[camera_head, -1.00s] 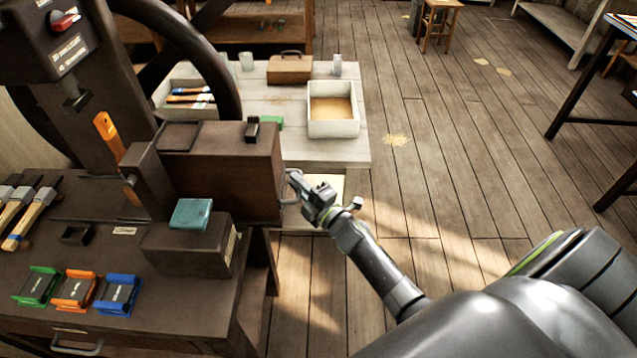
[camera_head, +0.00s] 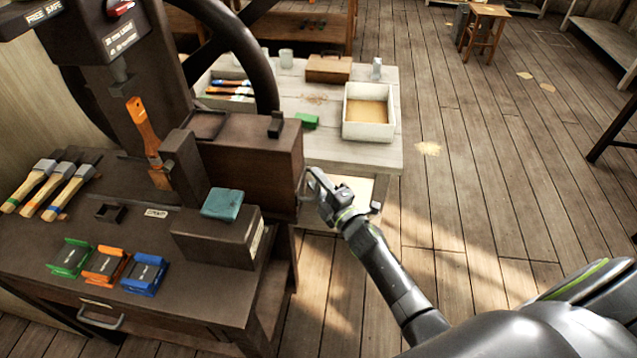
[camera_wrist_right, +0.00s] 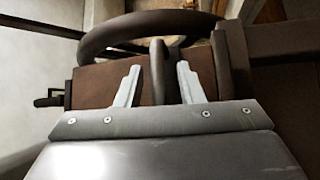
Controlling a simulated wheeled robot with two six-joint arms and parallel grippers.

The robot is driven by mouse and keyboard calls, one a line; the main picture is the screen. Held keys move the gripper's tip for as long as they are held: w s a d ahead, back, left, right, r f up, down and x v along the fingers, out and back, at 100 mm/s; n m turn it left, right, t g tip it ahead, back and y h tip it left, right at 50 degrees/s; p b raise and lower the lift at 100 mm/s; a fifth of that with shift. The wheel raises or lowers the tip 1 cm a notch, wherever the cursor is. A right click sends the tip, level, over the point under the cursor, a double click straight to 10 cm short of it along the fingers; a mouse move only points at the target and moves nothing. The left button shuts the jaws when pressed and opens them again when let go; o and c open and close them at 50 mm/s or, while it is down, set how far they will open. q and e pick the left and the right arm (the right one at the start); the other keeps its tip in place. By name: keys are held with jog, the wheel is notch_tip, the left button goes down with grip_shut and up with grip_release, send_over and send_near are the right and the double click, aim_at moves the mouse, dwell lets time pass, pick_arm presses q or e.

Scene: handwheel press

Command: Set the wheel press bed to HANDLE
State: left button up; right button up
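The wheel press (camera_head: 150,75) stands at left on a dark bench, with a large dark handwheel (camera_head: 265,65) behind it. An orange-handled brush (camera_head: 142,125) stands upright at the press. A brown box-like part (camera_head: 245,160) has a metal handle (camera_head: 301,184) on its right side. My right gripper (camera_head: 316,184) is at that handle. In the right wrist view, the right gripper's two pale fingers (camera_wrist_right: 158,85) are apart, with a dark rounded bar (camera_wrist_right: 158,62) between them and gaps on both sides. Bed markings are not readable. My left gripper is not in view.
Several brushes (camera_head: 50,185) lie at the bench's left. Green (camera_head: 71,257), orange (camera_head: 106,265) and blue (camera_head: 145,274) holders sit along the front. A teal block (camera_head: 222,204) rests on a dark box (camera_head: 215,238).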

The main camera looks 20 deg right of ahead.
jog(key=shift+s, duration=0.1)
jog(key=b+v, duration=0.2)
jog(key=v, duration=1.5)
jog(key=shift+s, duration=0.15)
jog(key=s+d+f+m+g+h, duration=0.2)
jog(key=s+f+m+g, duration=0.15)
jog(key=f, duration=0.55)
jog(key=s+d+f+m+g+h, duration=0.2)
jog(key=f+m, duration=0.2)
jog(key=f, duration=0.5)
jog(key=s+d+f+m+g+h, duration=0.1)
jog(key=s+d+f+m+g, duration=0.2)
jog(key=f, duration=0.6)
jog(key=s+a+f+m+g, duration=0.1)
jog(key=s+f+m+g, duration=0.2)
jog(key=s, duration=0.6)
jog(key=s+a+f+m+g, duration=0.1)
jog(key=s+f+m+g, duration=0.2)
jog(key=s+f, duration=0.5)
jog(key=s+a+f+m+g, duration=0.1)
jog(key=s+f+m+g, duration=0.2)
jog(key=s+f, duration=0.3)
jog(key=s, duration=0.3)
jog(key=shift+s+f, duration=0.2)
jog(key=shift+s, duration=0.15)
